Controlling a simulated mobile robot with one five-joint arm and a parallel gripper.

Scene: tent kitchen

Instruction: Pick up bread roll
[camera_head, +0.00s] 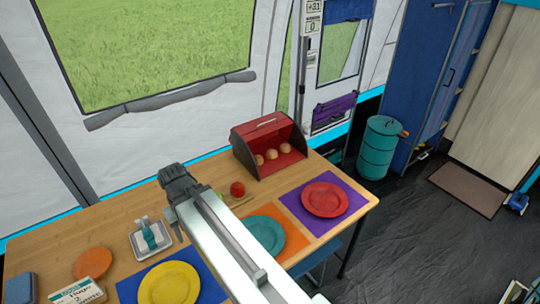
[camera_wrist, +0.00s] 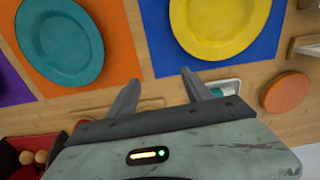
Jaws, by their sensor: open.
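Three tan bread rolls (camera_head: 271,154) sit in a row inside the open front of a red bread box (camera_head: 290,167) at the back of the wooden table. Rolls (camera_wrist: 41,156) also show at the lower left of the wrist view, in the red box (camera_wrist: 62,140). My gripper (camera_wrist: 160,92) is open and empty, its two fingers spread above the table. In the head view my arm's end is over the table, left of the bread box and well apart from it. My fingers are not clear in that view.
A red plate (camera_head: 325,199), a teal plate (camera_head: 264,236) and a yellow plate (camera_head: 169,287) lie on coloured mats. A small red item (camera_head: 237,189) stands in front of the box. A white caddy (camera_head: 151,239) and an orange disc (camera_head: 92,262) are at left. The tent wall is behind.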

